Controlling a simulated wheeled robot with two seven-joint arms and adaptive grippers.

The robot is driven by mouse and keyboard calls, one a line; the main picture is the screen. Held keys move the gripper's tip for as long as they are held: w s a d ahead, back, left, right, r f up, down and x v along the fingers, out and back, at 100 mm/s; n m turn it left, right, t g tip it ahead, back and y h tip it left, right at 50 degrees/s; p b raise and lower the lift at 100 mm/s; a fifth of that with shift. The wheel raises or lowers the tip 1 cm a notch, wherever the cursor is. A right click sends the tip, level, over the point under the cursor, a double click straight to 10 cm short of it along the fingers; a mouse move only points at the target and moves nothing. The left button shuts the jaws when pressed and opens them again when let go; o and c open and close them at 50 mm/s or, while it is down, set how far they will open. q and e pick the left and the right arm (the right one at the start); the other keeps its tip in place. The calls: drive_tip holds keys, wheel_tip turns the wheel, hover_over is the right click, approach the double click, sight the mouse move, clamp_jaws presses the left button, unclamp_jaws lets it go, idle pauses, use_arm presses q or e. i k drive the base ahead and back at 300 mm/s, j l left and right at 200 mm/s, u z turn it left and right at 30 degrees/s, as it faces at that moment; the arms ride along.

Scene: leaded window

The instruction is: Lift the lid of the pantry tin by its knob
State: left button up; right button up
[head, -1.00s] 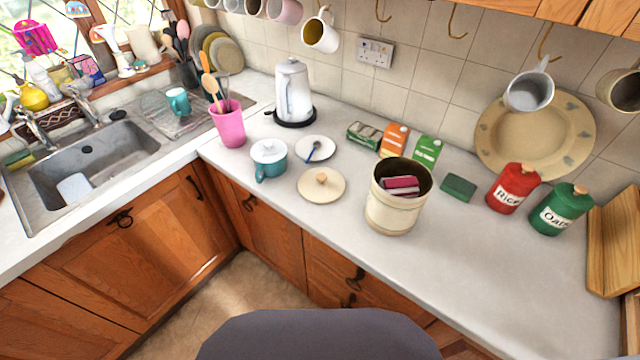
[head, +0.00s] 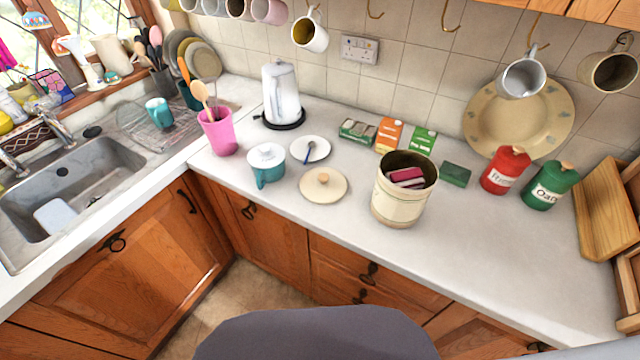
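The pantry tin (head: 401,205) is a cream cylinder standing open on the counter, right of the middle. Pink and dark packets (head: 408,178) show inside it. A round cream lid (head: 324,192) with a small wooden knob (head: 323,178) lies flat on the counter, left of the tin and apart from it. Neither of my grippers shows in the head view.
Small boxes (head: 390,135) stand behind the tin. Red (head: 505,170) and green (head: 549,184) canisters stand right. The counter's front right is clear.

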sight(322, 186)
drive_tip(key=j+z, duration=0.25)
drive_tip(key=j, duration=0.5)
drive_tip(key=k+j+z, duration=0.1)
drive_tip(key=j+z, duration=0.2)
drive_tip(key=j, duration=0.4)
